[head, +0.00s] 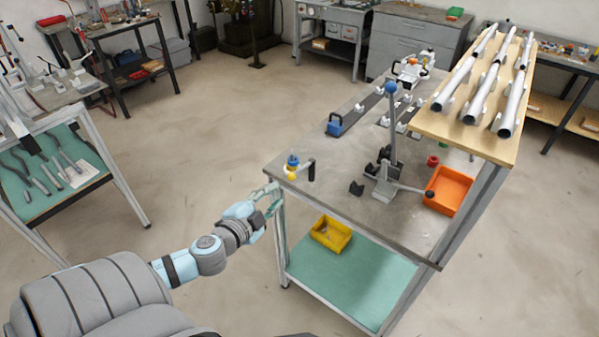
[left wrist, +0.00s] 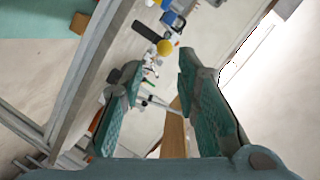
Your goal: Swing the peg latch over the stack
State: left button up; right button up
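A small fitting with a blue top and a yellow ball (head: 292,168) stands at the near left corner of the grey table, with a black upright handle (head: 311,170) beside it. It looks like the peg latch, but I cannot be sure. The yellow ball (left wrist: 165,47) also shows in the left wrist view, beyond the fingertips. My left gripper (head: 271,199) is just outside that table corner, open and empty. Its teal fingers (left wrist: 160,85) stand wide apart in the left wrist view. I cannot pick out the stack clearly. My right gripper is not in view.
A tall blue-knobbed lever (head: 392,120) rises from a black clamp mid-table. An orange bin (head: 449,190) sits to the right. White tubes (head: 466,70) lie on a raised wooden board behind. A yellow bin (head: 331,233) is on the lower shelf. The floor left of the table is clear.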

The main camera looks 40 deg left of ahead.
aim_at(295, 175)
pick_arm(q)
jog(key=x, duration=0.2)
jog(key=r+x, duration=0.1)
jog(key=x, duration=0.5)
jog(key=shift+w+d+r, duration=0.1)
jog(key=shift+w+r, duration=0.1)
jog(key=x, duration=0.4)
jog(key=shift+w+d+f, duration=0.15)
jog(key=shift+w+f, duration=0.15)
jog(key=shift+w, duration=0.45)
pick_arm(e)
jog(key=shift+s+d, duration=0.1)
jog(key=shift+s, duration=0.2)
pick_arm(q)
jog(key=shift+c, duration=0.6)
grip_shut()
jog(key=shift+w+f, duration=0.1)
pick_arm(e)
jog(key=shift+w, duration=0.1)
